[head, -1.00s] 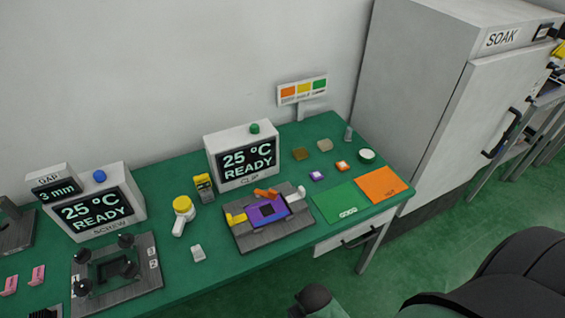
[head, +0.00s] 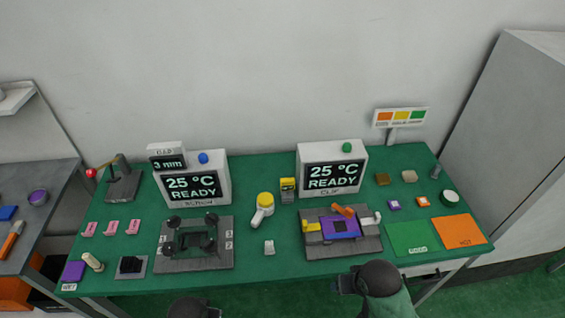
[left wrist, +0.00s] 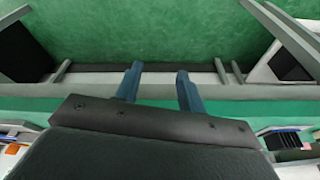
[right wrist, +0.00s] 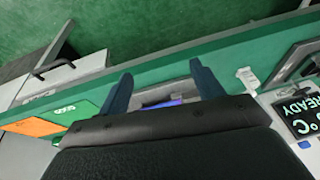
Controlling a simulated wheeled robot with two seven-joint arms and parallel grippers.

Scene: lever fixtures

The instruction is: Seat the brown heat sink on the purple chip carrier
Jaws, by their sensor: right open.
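The brown heat sink (head: 382,179) appears to be the small dark-brown block at the back right of the green bench, left of a paler tan block (head: 409,176). The purple chip carrier (head: 346,233) lies in the grey CLIP fixture (head: 372,245), a dark square at its middle. An orange lever (head: 343,211) stands at its back edge, with a yellow clamp (head: 312,226) at left and a white one (head: 370,219) at right. My right gripper (right wrist: 160,70) is open and empty near the bench's front edge. My left gripper (left wrist: 159,68) is open and empty, also near the front edge.
The SCREW fixture (head: 222,262) with black knobs stands left. A yellow-topped tool (head: 263,205) and a small meter (head: 288,190) stand between the fixtures. Green (head: 405,236) and orange (head: 458,230) mats lie right. Small purple (head: 393,204) and orange (head: 422,202) pieces lie behind them.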

